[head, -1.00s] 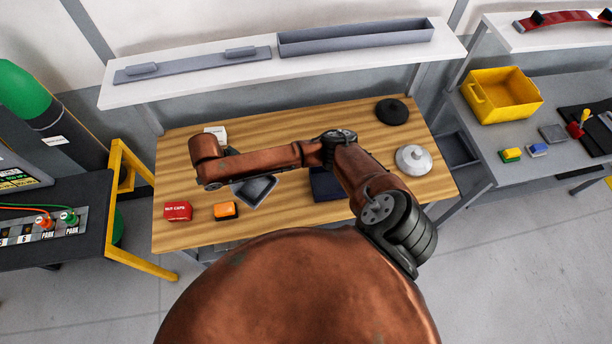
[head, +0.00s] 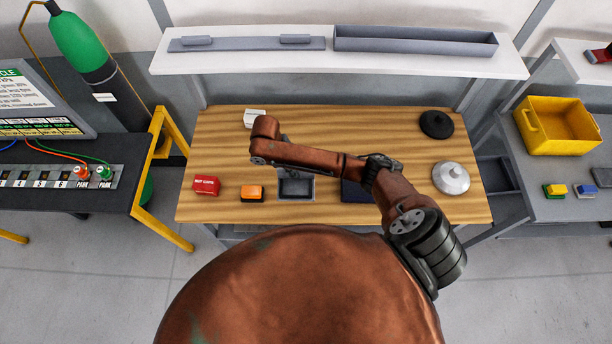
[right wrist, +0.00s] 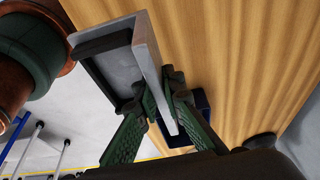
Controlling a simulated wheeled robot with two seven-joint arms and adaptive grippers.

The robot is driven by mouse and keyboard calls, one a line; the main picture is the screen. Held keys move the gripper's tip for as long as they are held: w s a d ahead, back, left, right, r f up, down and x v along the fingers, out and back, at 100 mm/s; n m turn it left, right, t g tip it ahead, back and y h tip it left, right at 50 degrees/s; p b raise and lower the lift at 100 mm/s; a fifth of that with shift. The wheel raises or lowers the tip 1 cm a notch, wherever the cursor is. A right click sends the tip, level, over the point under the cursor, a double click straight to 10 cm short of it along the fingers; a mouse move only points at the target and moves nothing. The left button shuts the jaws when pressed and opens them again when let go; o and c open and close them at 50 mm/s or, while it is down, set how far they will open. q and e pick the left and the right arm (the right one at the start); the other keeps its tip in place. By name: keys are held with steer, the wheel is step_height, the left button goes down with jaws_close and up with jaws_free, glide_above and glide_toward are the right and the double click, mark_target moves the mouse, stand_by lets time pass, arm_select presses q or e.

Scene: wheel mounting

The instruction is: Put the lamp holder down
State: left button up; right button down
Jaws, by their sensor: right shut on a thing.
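The lamp holder, a shallow grey tray-like piece with a dark rim (head: 296,188), is at the middle front of the wooden table, below my right forearm. In the right wrist view the lamp holder (right wrist: 148,50) fills the upper left, and its thin grey wall runs between the green fingers. My right gripper (head: 284,150) is shut on that wall; the fingers (right wrist: 172,98) also show in the right wrist view. I cannot tell whether the lamp holder touches the table. My left gripper is not in view.
A shelf (head: 340,63) stands behind.

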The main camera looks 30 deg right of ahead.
steer(key=d+f+b, duration=0.1)
steer(key=d+f, duration=0.1)
steer(key=w+d+f+b, duration=0.1)
steer(key=f, duration=0.1)
steer(key=w+d+f+b, duration=0.1)
steer(key=d+f, duration=0.1)
steer(key=shift+w+d, duration=0.15)
steer(key=shift+d, duration=0.15)
steer(key=f, duration=0.3)
steer(key=shift+w+d+b, duration=0.15)
steer(key=shift+d+b, duration=0.2)
steer(key=shift+b, duration=0.05)
steer(key=shift+f, duration=0.35)
steer(key=c, duration=2)
jaws_free()
steer(key=shift+f, duration=0.1)
steer(key=shift+c, duration=0.2)
